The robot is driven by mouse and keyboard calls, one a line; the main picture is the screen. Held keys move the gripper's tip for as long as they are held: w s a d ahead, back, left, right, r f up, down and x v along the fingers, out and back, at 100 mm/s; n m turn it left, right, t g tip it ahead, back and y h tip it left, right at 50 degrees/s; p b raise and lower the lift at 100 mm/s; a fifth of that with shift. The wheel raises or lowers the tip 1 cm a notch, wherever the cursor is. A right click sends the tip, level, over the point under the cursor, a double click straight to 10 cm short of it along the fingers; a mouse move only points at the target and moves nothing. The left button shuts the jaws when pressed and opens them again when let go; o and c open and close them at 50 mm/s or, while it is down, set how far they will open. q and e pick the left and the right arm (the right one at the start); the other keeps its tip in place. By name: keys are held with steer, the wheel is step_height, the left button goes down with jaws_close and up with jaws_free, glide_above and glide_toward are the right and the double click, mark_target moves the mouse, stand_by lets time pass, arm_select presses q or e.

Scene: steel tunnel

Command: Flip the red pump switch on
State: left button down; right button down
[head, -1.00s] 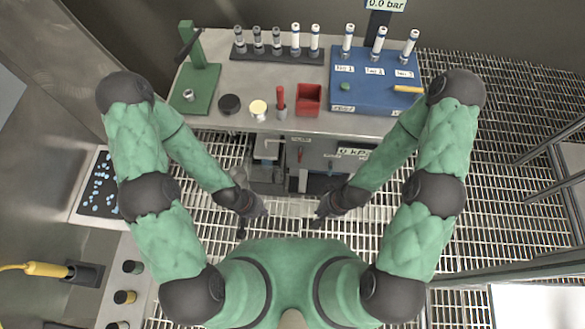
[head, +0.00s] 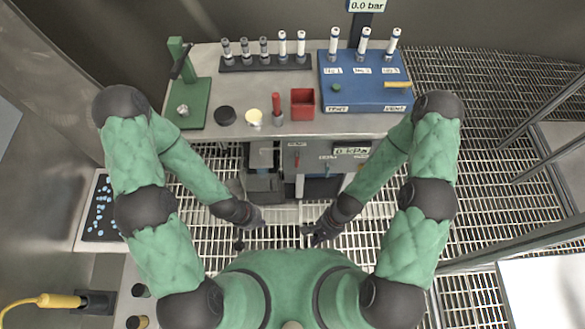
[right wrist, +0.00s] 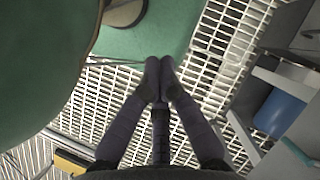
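A small red switch lever (head: 297,160) shows on the front of a grey panel unit (head: 318,150) below the bench top. It is too small to tell its setting. A blue lever (head: 327,172) and a kPa display (head: 351,151) are on the same unit. My right gripper (head: 314,236) hangs low over the grating, in front of and below the unit, apart from it. In the right wrist view its fingertips (right wrist: 159,80) meet with nothing between them. My left gripper (head: 250,222) hangs at left, apart from everything; its fingers are too dark to read.
The bench (head: 300,127) holds a blue valve block (head: 365,92), a vial rack (head: 265,62), a red box (head: 302,104), a red-handled tool (head: 277,105) and a green stand (head: 190,95). Dark equipment (head: 263,185) stands under it.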

steer(key=a+m+g+y, duration=0.2)
steer(key=a+m+y, duration=0.5)
steer(key=a+m, duration=0.55)
steer(key=w+a+m+t+y, duration=0.35)
steer(key=w+m+t, duration=0.45)
steer(key=w+m, duration=0.3)
arm_select(q)
steer(key=shift+s+r+p, duration=0.15)
steer(key=shift+r+p, duration=0.15)
arm_select(e)
steer(key=w+d+f+m+t+h, duration=0.2)
steer(key=w+d+m+t+h, duration=0.1)
steer(key=m, duration=0.5)
steer(key=w+d+f+m+t+h, duration=0.2)
steer(key=w+d+m+t+h, duration=0.2)
steer(key=m+t, duration=0.5)
steer(key=w+d+t, duration=0.1)
steer(key=w+d, duration=0.1)
steer(key=w, duration=0.1)
steer(key=shift+w+d+f, duration=0.3)
steer(key=shift+w+f, duration=0.05)
